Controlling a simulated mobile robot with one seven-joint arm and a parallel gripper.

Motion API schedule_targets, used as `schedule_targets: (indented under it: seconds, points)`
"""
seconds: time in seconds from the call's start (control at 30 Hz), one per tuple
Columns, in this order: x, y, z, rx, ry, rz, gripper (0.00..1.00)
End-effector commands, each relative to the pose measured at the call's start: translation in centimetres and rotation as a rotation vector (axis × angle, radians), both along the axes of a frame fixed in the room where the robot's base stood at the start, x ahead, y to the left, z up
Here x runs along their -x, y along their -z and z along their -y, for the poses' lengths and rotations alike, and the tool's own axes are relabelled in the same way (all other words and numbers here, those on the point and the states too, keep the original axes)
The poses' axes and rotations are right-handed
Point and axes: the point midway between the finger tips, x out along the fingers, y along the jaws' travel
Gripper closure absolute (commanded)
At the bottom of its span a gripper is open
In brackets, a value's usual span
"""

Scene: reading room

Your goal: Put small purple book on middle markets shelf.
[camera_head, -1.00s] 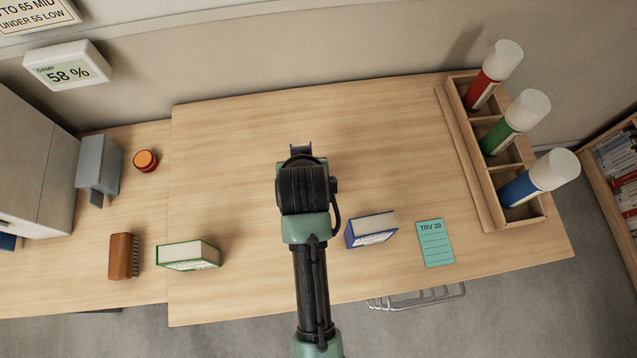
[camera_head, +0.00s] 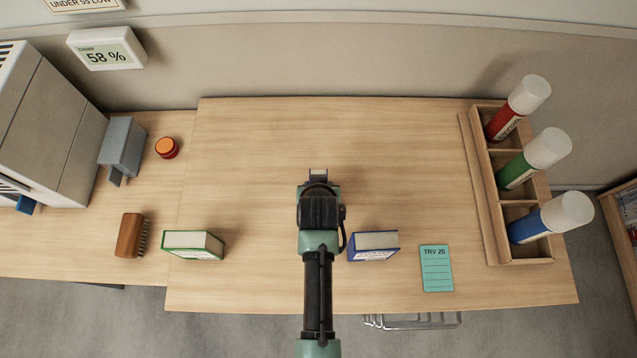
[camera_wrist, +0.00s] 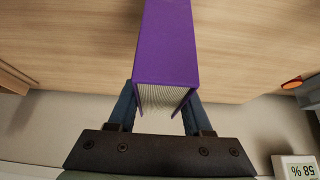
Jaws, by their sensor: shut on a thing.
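My gripper (camera_wrist: 160,108) is shut on a small purple book (camera_wrist: 168,45) in the wrist view. The two fingers press on the book's opposite sides, near the end where its pale page edges show. In the head view my gripper (camera_head: 318,177) is over the middle of the wooden table, and my wrist hides nearly all of the book. I cannot tell how high the book is above the table. No shelf marked as middle markets can be made out in these views.
On the table (camera_head: 270,140) stand a green book (camera_head: 194,245), a blue book (camera_head: 373,246), a teal card (camera_head: 436,268) and a wooden rack (camera_head: 480,200) with three capped tubes. A brush (camera_head: 130,236), an orange-topped jar (camera_head: 167,148) and a grey holder (camera_head: 121,146) are left. A bookcase (camera_head: 618,235) shows far right.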

Motion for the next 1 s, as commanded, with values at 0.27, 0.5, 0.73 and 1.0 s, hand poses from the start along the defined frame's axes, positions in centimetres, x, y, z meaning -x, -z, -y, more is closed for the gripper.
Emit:
schedule_targets:
  seconds: [0.27, 0.5, 0.73, 1.0]
  points:
    - [-0.13, 0.09, 0.01, 0.000, 0.000, 0.004, 1.00]
    - [-0.04, 0.45, 0.01, 0.000, 0.000, 0.001, 0.30]
    - [-0.04, 0.44, 0.01, 0.000, 0.000, 0.001, 0.20]
    - [0.25, -0.37, 0.00, 0.000, 0.000, 0.002, 0.20]
